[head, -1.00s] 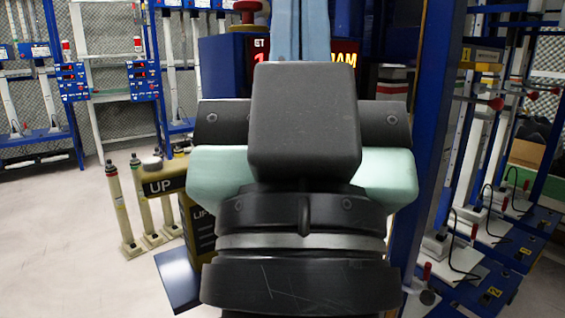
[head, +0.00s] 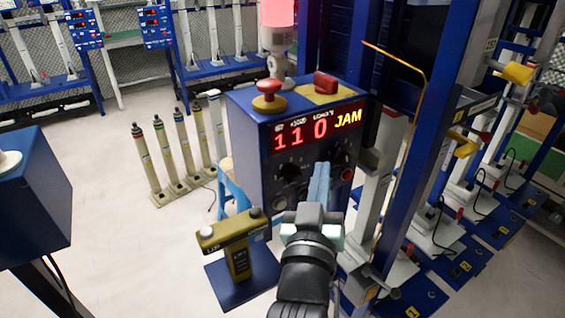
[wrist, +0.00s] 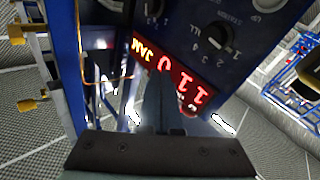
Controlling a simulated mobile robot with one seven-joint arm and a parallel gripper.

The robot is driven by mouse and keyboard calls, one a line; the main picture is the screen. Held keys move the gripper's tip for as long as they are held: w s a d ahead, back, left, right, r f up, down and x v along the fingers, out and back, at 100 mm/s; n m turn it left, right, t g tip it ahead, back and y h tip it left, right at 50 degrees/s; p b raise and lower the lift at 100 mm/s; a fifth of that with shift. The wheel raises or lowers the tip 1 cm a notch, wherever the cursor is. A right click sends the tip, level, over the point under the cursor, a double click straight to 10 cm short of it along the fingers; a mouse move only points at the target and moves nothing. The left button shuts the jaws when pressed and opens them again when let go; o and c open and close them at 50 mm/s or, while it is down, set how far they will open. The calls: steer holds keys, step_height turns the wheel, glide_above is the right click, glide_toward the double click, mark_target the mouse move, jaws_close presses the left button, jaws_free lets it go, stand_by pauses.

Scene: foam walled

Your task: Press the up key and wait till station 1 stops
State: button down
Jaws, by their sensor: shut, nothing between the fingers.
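An olive pedestal (head: 238,258) stands in front of the blue control box, its top labelled UP. A pale round key (head: 207,233) sits at the left end of its top, beside the label. A darker key (head: 255,212) is at the right end. My gripper (head: 320,168) is shut and empty, its blue fingers in front of the control box, right of the pedestal and apart from both keys. In the wrist view my gripper (wrist: 162,62) points at the box's red display (wrist: 180,85). The head view reads it as 110 JAM. I cannot tell which stand is station 1.
The control box (head: 250,150) carries a red mushroom button (head: 269,92), a red switch (head: 325,82) and a lit pinkish lamp (head: 277,14). Blue uprights (head: 420,150) and numbered bases (head: 410,300) crowd the right. Several cylinders (head: 180,150) stand behind left. Floor (head: 110,220) is clear on the left.

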mark_target(281, 204)
steer(key=s+f+n+g+p, duration=0.2)
steer(key=s+f+g+p, duration=0.3)
steer(key=f+p, duration=0.5)
steer(key=s+p, duration=0.2)
steer(key=p, duration=0.3)
steer(key=shift+f+n+y+p, duration=0.3)
steer(key=shift+f+n+p, duration=0.05)
steer(key=shift+n+p, duration=0.05)
steer(key=shift+w, duration=0.1)
steer(key=w+a+b, duration=0.5)
steer(key=w, duration=0.2)
steer(key=shift+w+b, duration=0.15)
steer(key=shift+b, duration=0.15)
stand_by(1.1)
steer(key=shift+w+a, duration=0.25)
